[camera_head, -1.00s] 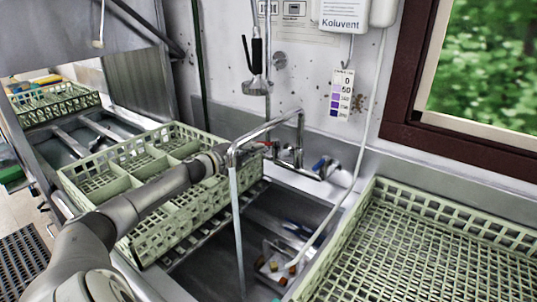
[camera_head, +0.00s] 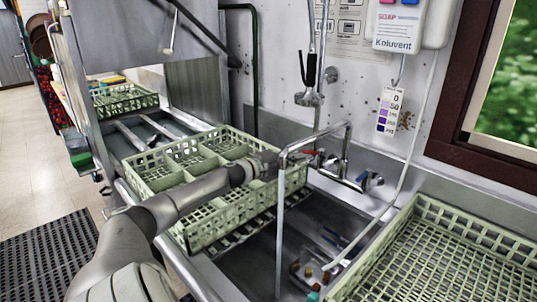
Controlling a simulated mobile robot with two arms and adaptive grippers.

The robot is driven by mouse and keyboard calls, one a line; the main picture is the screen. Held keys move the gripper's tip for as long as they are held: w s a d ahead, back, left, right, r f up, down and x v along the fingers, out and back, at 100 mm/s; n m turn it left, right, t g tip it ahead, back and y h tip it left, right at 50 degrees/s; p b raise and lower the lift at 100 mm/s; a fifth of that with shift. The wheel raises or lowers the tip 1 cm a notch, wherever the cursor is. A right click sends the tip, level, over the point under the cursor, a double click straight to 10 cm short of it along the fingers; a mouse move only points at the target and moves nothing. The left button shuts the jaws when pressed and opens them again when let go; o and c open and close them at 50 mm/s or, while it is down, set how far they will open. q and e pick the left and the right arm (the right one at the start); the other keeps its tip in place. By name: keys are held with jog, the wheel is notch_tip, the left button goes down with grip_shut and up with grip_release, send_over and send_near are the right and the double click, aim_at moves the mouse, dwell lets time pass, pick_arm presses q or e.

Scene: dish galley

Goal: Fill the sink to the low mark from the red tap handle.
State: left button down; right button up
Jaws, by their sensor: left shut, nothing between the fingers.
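The tap's red handle (camera_head: 311,152) sits on the wall mixer behind the sink, left of the blue handle (camera_head: 363,179). The metal spout (camera_head: 318,136) arches out over the sink (camera_head: 318,213). A grey vertical column (camera_head: 279,225) drops from the spout tip into the basin and looks like running water. My left gripper (camera_head: 273,162) is shut and empty, just left of the red handle and partly behind the spout; contact cannot be made out. The basin is dark and partly hidden; I cannot make out a low mark or the water level. My right gripper is not in view.
A green rack (camera_head: 214,222) stands left of the sink, under my left arm. Another green rack (camera_head: 440,262) fills the right counter. A spray head (camera_head: 309,97) hangs above the tap. A white hose (camera_head: 408,150) runs down into the sink, where small brown items lie.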

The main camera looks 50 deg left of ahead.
pick_arm(q)
jog(key=s+a, duration=0.5)
jog(key=a, duration=0.1)
jog(key=shift+s+f+b, duration=0.35)
jog(key=shift+s+b, duration=0.05)
jog(key=shift+b, duration=0.05)
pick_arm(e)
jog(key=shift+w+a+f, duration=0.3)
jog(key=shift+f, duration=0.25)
